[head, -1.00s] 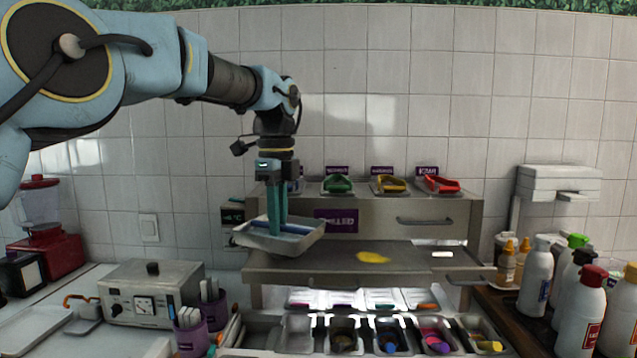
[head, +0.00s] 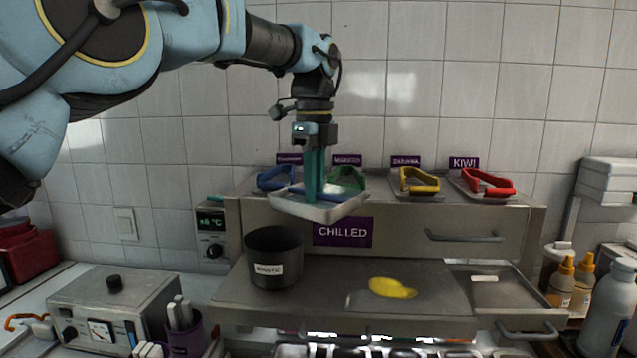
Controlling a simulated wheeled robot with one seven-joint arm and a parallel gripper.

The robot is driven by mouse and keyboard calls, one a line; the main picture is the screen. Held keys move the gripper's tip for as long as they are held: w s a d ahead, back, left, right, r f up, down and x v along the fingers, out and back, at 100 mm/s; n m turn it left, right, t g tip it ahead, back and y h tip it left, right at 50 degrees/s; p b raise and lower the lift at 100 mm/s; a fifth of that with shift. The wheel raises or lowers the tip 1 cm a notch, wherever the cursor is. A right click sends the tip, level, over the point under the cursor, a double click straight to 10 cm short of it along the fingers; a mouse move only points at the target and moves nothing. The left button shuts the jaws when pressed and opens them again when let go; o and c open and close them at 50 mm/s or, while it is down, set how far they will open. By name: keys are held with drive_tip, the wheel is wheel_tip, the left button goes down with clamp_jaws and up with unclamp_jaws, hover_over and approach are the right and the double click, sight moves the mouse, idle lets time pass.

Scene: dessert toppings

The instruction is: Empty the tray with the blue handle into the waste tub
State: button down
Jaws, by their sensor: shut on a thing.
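My gripper (head: 314,197) points down with its teal fingers shut on a shallow pale metal tray (head: 302,211). A blue bar, apparently its handle, shows beside the fingers. The tray is held in the air, about level, in front of the upper shelf unit. Its inside is mostly hidden, so I cannot tell what it holds. The dark grey waste tub (head: 273,246), with a white WASTE label, stands upright on the lower shelf. In the picture the tray is above it and to its right.
A blue loop handle (head: 275,179), a yellow-handled tray (head: 418,182) and a red-handled tray (head: 487,184) sit on the upper shelf; a green handle (head: 347,177) is partly hidden. A yellow patch (head: 392,288) lies on the lower shelf (head: 330,275). Bottles (head: 607,305) stand at right.

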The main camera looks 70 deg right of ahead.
drive_tip(key=shift+w+a+f+g+h, duration=0.15)
drive_tip(key=shift+f+g+h, duration=0.25)
drive_tip(key=shift+g, duration=0.3)
drive_tip(key=shift+w+r+g+h, duration=0.15)
drive_tip(key=shift+r+g+h, duration=0.25)
drive_tip(key=shift+r+g, duration=0.35)
drive_tip(key=shift+w+a+r+g+h, duration=0.2)
drive_tip(key=shift+r+g+h, duration=0.15)
drive_tip(key=shift+g, duration=0.2)
drive_tip(key=shift+w+a+r+g+h, duration=0.1)
drive_tip(key=shift+w+r+g+h, duration=0.15)
drive_tip(key=shift+g, duration=0.25)
drive_tip(key=shift+b, duration=0.55)
drive_tip(key=shift+w+a+r+g+h+b, duration=0.2)
drive_tip(key=shift+w+r+g+h+b, duration=0.2)
drive_tip(key=shift+g+b, duration=0.6)
drive_tip(key=shift+w+a+r+g+h+b, duration=0.25)
drive_tip(key=shift+r+g+h+b, duration=0.25)
drive_tip(key=shift+b, duration=0.85)
drive_tip(key=shift+w+a+r+g+b, duration=0.15)
drive_tip(key=shift+w+g+b, duration=0.2)
drive_tip(key=shift+b, duration=0.35)
drive_tip(key=shift+w+a+r+g+h+b, duration=0.2)
drive_tip(key=shift+w+r+g+h+b, duration=0.15)
drive_tip(key=shift+g+h+b, duration=0.35)
drive_tip(key=shift+g, duration=0.25)
